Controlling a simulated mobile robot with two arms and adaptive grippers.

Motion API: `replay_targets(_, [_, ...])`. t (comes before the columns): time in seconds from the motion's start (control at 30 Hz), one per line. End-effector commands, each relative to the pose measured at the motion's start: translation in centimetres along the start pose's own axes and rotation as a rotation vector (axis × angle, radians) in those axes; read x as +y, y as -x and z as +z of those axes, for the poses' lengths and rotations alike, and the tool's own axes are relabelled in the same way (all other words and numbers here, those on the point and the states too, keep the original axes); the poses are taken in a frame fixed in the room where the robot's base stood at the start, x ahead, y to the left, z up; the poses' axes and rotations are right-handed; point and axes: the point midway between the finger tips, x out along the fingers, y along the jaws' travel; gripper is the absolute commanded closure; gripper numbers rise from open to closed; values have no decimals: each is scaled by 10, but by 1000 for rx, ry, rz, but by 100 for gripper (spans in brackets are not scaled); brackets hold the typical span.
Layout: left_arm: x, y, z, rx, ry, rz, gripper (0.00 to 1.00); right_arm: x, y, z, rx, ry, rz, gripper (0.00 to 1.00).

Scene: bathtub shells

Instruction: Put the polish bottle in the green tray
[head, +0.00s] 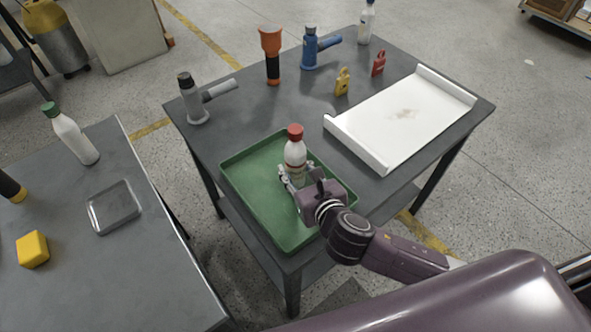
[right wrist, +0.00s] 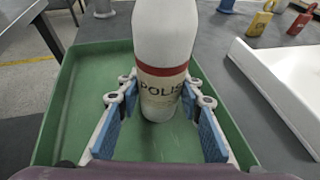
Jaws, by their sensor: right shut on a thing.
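The polish bottle (head: 295,154) is white with a red cap and stands upright over the inside of the green tray (head: 240,197). In the right wrist view the bottle (right wrist: 164,45) shows a red band and a label with the letters "POLIS". My right gripper (head: 292,176) is shut on the lower part of the bottle, with blue-padded fingers on either side. The tray (right wrist: 58,110) spreads beneath and around the bottle in that view. I cannot tell whether the bottle's base touches the tray floor. My left gripper is out of view.
A white shallow tray (head: 385,135) lies right of the green tray. A second table (head: 130,270) stands left.

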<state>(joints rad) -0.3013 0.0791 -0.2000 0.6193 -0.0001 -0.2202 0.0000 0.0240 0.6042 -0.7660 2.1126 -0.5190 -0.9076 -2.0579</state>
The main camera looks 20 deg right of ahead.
Motion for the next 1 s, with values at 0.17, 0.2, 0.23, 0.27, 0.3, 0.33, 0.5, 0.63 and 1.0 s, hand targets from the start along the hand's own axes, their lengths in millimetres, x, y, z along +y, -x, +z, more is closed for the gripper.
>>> replay_targets(0.17, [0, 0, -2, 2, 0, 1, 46, 0, 0, 2, -4, 0, 0, 95])
replay_targets(0.2, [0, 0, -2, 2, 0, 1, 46, 0, 0, 2, -3, 0, 0, 95])
replay_targets(0.23, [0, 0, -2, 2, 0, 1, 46, 0, 0, 1, -3, 0, 0, 95])
replay_targets(0.27, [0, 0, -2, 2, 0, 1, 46, 0, 0, 0, -3, 0, 0, 95])
replay_targets(0.3, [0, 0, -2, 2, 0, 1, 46, 0, -1, -1, -3, 1, 0, 95])
replay_targets(0.33, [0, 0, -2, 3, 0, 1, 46, 0, -1, -1, -2, 0, 0, 63])
replay_targets(0.5, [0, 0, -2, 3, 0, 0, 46, 0, -1, -1, -2, 0, 0, 49])
replay_targets(0.63, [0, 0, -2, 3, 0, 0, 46, 0, -1, -1, -2, 0, 0, 49])
replay_targets(1.0, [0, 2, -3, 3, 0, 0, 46, 0, 28, 1, 0, 0, 2, 49])
